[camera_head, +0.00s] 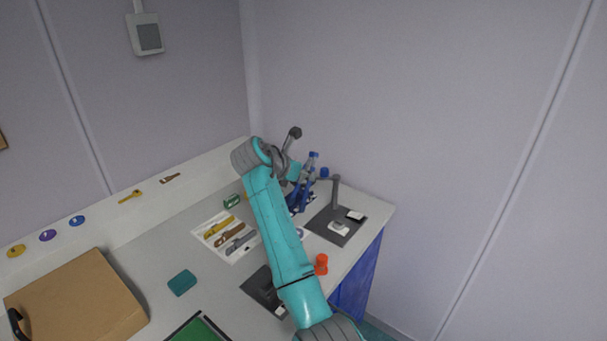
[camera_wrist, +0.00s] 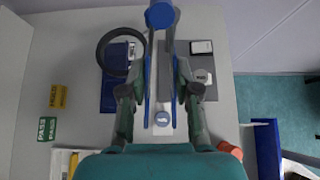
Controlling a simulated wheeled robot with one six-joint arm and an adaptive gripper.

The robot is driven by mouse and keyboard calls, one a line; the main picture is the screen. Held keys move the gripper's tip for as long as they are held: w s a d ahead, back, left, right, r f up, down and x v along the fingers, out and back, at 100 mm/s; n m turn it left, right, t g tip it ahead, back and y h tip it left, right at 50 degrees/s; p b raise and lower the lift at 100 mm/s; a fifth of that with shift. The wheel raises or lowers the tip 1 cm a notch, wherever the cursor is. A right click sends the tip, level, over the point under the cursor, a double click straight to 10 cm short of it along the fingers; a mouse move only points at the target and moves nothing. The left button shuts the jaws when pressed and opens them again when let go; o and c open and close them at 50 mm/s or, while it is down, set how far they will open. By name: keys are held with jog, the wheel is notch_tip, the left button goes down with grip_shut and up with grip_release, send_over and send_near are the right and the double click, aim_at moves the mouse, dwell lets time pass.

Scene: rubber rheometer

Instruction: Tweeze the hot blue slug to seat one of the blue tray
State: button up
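In the wrist view, my gripper (camera_wrist: 162,88) has its fingers on either side of long blue-and-grey tweezers (camera_wrist: 150,72); it appears shut on them. In the head view, my gripper (camera_head: 296,178) is over the back of the bench with the blue tweezers (camera_head: 296,198) by it. A round blue piece, which looks like the slug (camera_wrist: 160,14), shows at the far end of the tweezers; a blue piece also shows in the head view (camera_head: 324,172). I cannot tell whether the tips grip it. The dark blue tray (camera_wrist: 112,95) lies left of my fingers, partly under a black ring.
A dark mat (camera_head: 325,228) with small white items and a grey post lies right of my arm. An orange cup (camera_head: 321,264) stands near the bench edge. A tool sheet (camera_head: 210,238), teal block (camera_head: 182,283) and cardboard box (camera_head: 75,305) lie left.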

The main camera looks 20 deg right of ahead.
jog(key=shift+f, duration=0.1)
notch_tip(320, 180, down, 10)
dwell(1.2)
grip_shut()
jog(key=shift+r, duration=0.2)
notch_tip(320, 180, up, 12)
dwell(1.0)
